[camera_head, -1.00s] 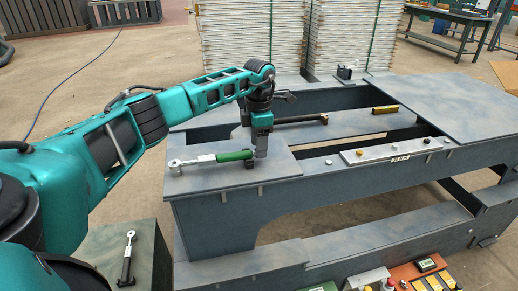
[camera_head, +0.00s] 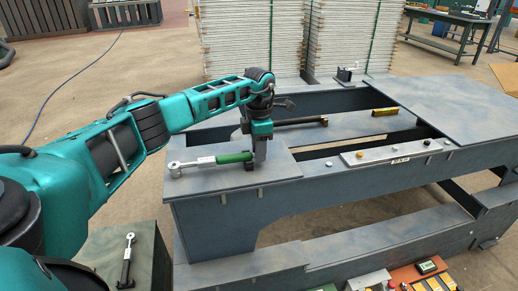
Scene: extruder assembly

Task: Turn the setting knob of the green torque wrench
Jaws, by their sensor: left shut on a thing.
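The green torque wrench (camera_head: 234,157) lies on the near left corner of the grey machine frame (camera_head: 285,176). Its silver ratchet head (camera_head: 175,167) points left and its green handle points right. My left gripper (camera_head: 258,161) comes down from above at the right end of the handle. It is shut on the dark setting knob (camera_head: 249,165) there, which the fingers partly hide. My right gripper is not in view.
Behind the gripper lies a dark bar (camera_head: 300,121), with a gold cylinder (camera_head: 385,111) further right. A second, black-handled wrench (camera_head: 128,260) lies on a box at lower left. Coloured control boxes (camera_head: 420,272) stand at the bottom right.

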